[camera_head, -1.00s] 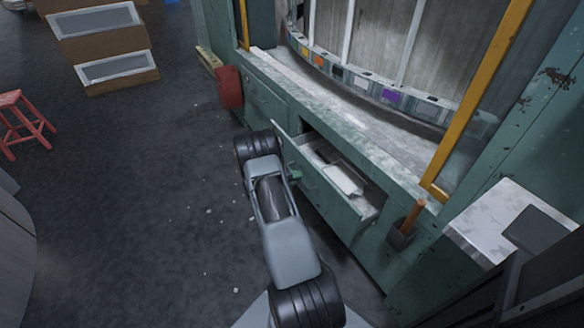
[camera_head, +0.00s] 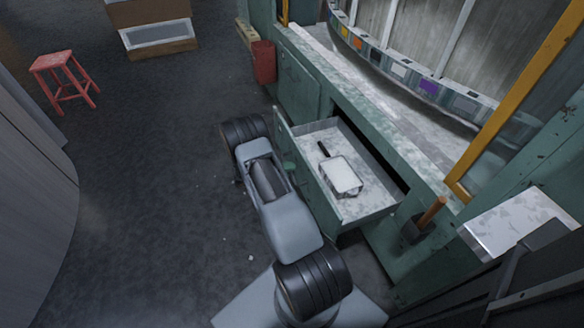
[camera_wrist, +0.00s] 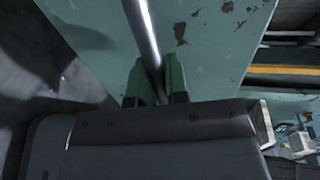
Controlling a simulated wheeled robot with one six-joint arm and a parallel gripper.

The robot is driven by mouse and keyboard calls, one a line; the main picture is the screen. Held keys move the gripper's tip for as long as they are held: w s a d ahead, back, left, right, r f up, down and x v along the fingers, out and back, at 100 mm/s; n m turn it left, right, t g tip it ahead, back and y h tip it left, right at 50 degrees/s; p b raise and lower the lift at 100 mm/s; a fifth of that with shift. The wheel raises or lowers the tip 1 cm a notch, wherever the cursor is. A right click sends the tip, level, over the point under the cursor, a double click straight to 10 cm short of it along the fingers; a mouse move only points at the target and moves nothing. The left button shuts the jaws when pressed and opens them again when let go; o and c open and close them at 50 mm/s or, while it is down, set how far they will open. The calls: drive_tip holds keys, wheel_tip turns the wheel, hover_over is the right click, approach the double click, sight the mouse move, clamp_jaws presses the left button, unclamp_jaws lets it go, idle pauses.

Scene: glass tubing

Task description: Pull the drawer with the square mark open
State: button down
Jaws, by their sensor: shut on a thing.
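The drawer (camera_head: 326,213) in the green cabinet stands well out from the front, with its inside showing. A white-bladed thing with a dark handle (camera_head: 341,175) lies in it. In the wrist view, my gripper (camera_wrist: 156,85) has its green fingers on either side of the drawer's metal bar handle (camera_wrist: 143,35), shut on it. The chipped green drawer front (camera_wrist: 205,40) fills the area behind the handle. In the head view my arm hides most of the gripper (camera_head: 289,166) and the handle. I cannot see a square mark on the drawer front.
A closed green front (camera_head: 298,88) is left of the drawer. A red cylinder (camera_head: 264,62) hangs at the cabinet's far end. A holder with an orange handle (camera_head: 418,228) is at the right. A red stool (camera_head: 64,80) stands far left.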

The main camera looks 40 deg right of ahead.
drive_tip(key=c, duration=1.1)
unclamp_jaws()
drive_tip(key=shift+c, duration=0.2)
drive_tip(key=p+v, duration=0.1)
drive_tip(key=v, duration=1.2)
drive_tip(key=shift+w+a+p, duration=0.25)
drive_tip(key=shift+a+p, duration=0.1)
